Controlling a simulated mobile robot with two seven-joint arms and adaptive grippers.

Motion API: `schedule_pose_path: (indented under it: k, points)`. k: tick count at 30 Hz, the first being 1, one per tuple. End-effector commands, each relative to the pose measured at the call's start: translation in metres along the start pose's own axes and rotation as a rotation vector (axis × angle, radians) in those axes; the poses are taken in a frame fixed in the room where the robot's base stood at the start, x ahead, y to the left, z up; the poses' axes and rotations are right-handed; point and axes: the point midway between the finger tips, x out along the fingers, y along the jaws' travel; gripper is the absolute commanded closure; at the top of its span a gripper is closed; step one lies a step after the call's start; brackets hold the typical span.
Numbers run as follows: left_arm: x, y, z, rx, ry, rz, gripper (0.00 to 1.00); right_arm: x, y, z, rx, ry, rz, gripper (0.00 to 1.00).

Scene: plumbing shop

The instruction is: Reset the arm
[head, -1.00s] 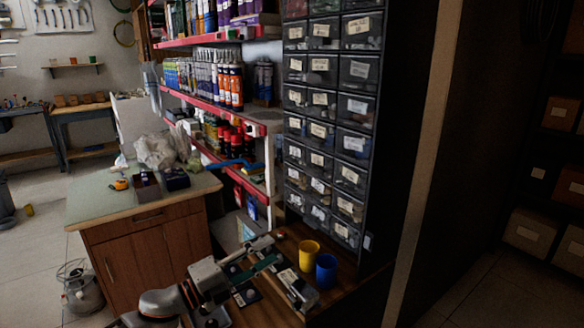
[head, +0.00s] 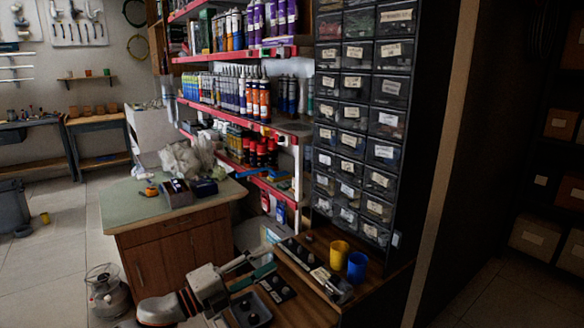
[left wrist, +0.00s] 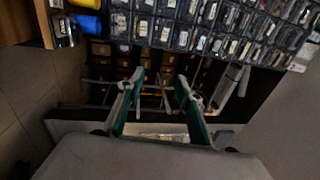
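My left gripper (head: 274,259) is in the lower middle of the head view, its arm coming in from the bottom left. It appears above the wooden counter (head: 360,309), left of the yellow cup (head: 339,253) and blue cup (head: 357,266). In the left wrist view the two green-padded fingers of the left gripper (left wrist: 160,77) stand apart with nothing between them. The yellow cup (left wrist: 86,3) and blue cup (left wrist: 92,25) show at the top left there. My right gripper is not in view.
A tall drawer cabinet (head: 352,138) stands behind the counter, with red-edged shelves (head: 240,121) of tubes to its left. A green-topped workbench (head: 140,207) holds a plastic bag (head: 184,158) and small boxes. A grey canister (head: 107,291) stands on the floor. Floor at left is partly clear.

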Motion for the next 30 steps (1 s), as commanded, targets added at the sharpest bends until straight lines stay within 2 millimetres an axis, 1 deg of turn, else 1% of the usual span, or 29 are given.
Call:
schedule_pose_path:
  k: [1, 2, 5, 8, 11, 14, 15, 17, 18, 20, 21, 23, 24, 26, 27, 30]
  points:
    - [-0.003, 0.012, -0.007, -0.038, -0.011, -0.003, 0.65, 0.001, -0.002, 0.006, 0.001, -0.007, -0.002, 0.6]
    - [-0.005, 0.02, -0.011, -0.068, -0.023, -0.008, 0.65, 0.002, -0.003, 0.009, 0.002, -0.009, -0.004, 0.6]
    - [-0.014, 0.04, -0.023, -0.16, -0.065, -0.021, 0.65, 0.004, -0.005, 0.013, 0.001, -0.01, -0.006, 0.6]
    - [-0.025, 0.062, -0.034, -0.259, -0.114, -0.031, 0.65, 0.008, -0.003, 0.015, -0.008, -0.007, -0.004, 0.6]
    - [-0.041, 0.088, -0.046, -0.376, -0.176, -0.039, 0.65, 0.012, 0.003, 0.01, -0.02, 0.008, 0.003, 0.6]
    - [-0.063, 0.121, -0.06, -0.52, -0.26, -0.042, 0.65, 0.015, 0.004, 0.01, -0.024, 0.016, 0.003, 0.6]
    - [-0.074, 0.136, -0.066, -0.584, -0.3, -0.041, 0.65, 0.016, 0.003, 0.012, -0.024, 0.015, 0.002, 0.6]
    - [-0.095, 0.16, -0.075, -0.685, -0.368, -0.035, 0.65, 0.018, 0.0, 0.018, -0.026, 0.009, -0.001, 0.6]
    - [-0.109, 0.175, -0.081, -0.752, -0.415, -0.031, 0.65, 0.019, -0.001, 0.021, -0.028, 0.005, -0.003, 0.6]
    - [-0.133, 0.199, -0.091, -0.849, -0.49, -0.02, 0.65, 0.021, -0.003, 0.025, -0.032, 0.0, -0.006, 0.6]
    - [-0.149, 0.214, -0.098, -0.912, -0.541, -0.012, 0.65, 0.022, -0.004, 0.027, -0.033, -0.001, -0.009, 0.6]
    - [-0.176, 0.236, -0.109, -1.005, -0.619, 0.003, 0.65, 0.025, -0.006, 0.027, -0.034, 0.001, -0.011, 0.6]
    - [-0.194, 0.25, -0.117, -1.062, -0.672, 0.014, 0.65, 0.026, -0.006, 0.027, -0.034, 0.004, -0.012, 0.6]
    - [-0.219, 0.268, -0.129, -1.139, -0.745, 0.031, 0.65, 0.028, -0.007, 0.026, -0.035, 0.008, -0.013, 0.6]
    - [-0.235, 0.278, -0.136, -1.184, -0.791, 0.042, 0.65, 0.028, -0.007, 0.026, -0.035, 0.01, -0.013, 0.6]
    - [-0.272, 0.3, -0.155, -1.28, -0.896, 0.072, 0.65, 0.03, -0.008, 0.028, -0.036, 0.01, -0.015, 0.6]
